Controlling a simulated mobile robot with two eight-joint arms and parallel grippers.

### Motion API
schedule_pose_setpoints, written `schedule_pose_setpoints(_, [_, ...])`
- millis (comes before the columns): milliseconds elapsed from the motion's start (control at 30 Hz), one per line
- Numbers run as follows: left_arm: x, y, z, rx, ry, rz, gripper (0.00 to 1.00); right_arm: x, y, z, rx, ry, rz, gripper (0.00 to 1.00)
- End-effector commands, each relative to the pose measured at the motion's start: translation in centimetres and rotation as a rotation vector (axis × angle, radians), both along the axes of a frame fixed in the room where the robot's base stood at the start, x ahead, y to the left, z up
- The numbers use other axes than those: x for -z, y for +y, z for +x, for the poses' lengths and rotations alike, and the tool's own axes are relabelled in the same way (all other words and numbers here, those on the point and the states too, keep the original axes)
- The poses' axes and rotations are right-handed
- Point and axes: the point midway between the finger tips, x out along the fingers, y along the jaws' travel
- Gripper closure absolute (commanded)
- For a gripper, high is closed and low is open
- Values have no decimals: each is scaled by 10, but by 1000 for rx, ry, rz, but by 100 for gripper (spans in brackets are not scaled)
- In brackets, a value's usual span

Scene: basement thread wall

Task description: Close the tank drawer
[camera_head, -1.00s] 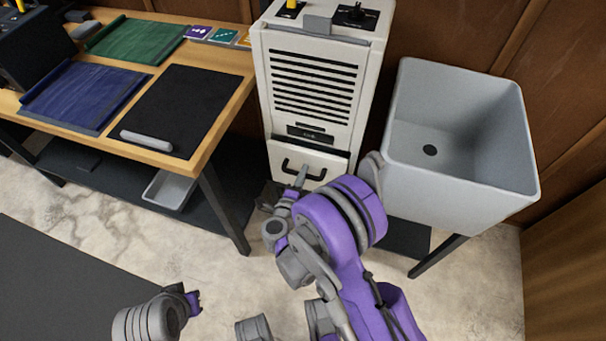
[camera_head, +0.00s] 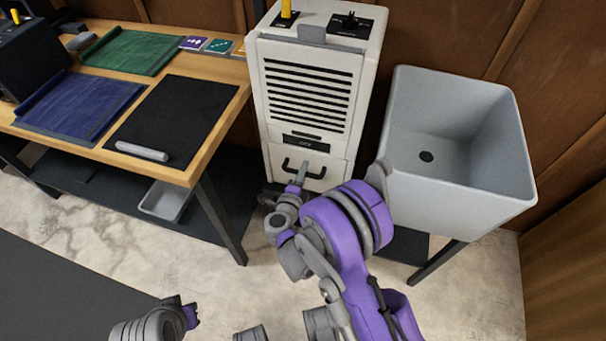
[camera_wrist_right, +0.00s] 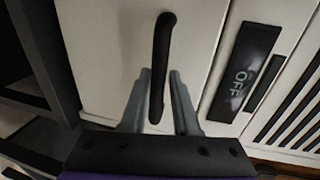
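The tank drawer (camera_head: 312,174) is the lower front of a white upright cabinet (camera_head: 305,95). It has a black bar handle (camera_head: 318,176). In the head view its front looks about flush with the cabinet, with no dark gap above it. My right gripper (camera_head: 300,172) is at the drawer front. In the right wrist view its two grey fingers (camera_wrist_right: 160,100) stand on either side of the black handle (camera_wrist_right: 162,65), apart, with small gaps visible. My left arm's end (camera_head: 188,313) shows at the bottom; its fingers cannot be made out.
A grey sink (camera_head: 470,185) stands right of the cabinet. A wooden table (camera_head: 165,172) with mats is on the left, a grey tray (camera_head: 165,200) on its lower shelf. Open floor (camera_head: 240,285) lies in front. The cabinet label (camera_wrist_right: 240,78) reads OFF.

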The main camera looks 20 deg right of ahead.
Motion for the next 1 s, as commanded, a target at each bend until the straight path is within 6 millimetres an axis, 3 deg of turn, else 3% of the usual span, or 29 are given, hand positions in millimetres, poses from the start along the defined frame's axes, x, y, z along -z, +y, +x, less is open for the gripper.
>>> schedule_pose_setpoints(33, [0,0,0,0,0,0,100,0,0,0,0,0,1,61])
schedule_pose_setpoints(100, [0,0,0,0,0,0,100,0,0,-1,0,0,1,50])
schedule_pose_setpoints(600, [-1,0,0,0,0,0,100,0,3,-4,1,1,4,50])
schedule_pose_setpoints(733, [-3,0,0,0,-1,0,100,-4,13,-17,-2,1,5,50])
schedule_pose_setpoints(1000, [-10,0,-1,0,-3,0,100,-15,43,-62,-3,1,5,50])
